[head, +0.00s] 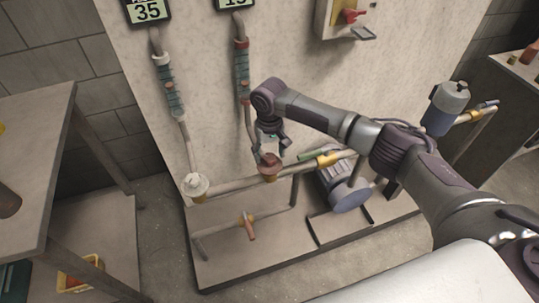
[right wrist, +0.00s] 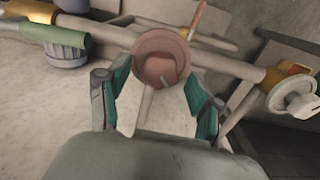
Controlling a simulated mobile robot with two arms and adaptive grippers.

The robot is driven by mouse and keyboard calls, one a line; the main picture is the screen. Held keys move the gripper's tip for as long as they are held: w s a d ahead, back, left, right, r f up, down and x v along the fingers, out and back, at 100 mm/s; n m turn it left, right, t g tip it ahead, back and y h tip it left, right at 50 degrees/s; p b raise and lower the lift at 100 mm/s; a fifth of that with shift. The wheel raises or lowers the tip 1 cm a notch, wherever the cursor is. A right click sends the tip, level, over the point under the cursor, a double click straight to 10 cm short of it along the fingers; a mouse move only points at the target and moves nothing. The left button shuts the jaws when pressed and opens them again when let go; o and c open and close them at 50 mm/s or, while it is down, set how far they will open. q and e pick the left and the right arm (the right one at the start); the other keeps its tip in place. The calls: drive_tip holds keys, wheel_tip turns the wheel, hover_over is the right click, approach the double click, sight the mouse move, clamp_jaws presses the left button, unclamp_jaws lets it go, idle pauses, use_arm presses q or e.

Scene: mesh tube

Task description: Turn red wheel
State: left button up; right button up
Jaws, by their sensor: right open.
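The red wheel (head: 269,164) sits on a horizontal pipe below the right-hand gauge tube in the head view. In the right wrist view the red wheel (right wrist: 159,58) appears ahead, between and just beyond the two fingertips. My right gripper (head: 270,144) is above the wheel in the head view, pointing down at it. In the right wrist view my right gripper (right wrist: 158,82) is open, with one teal-padded finger on each side of the wheel, and nothing is held. Whether the fingers touch the wheel's rim cannot be told. My left gripper is not in view.
A white wheel (head: 195,185) stands on the pipe to the left. A green-handled valve (head: 313,153) and a motor (head: 347,190) lie to the right. A switch box (head: 345,18) hangs above. A table (head: 33,135) stands at left.

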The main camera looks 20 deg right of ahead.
drive_tip(key=shift+f, duration=0.45)
drive_tip(key=c, duration=1.1)
drive_tip(key=shift+c, duration=0.2)
drive_tip(key=shift+r, duration=0.1)
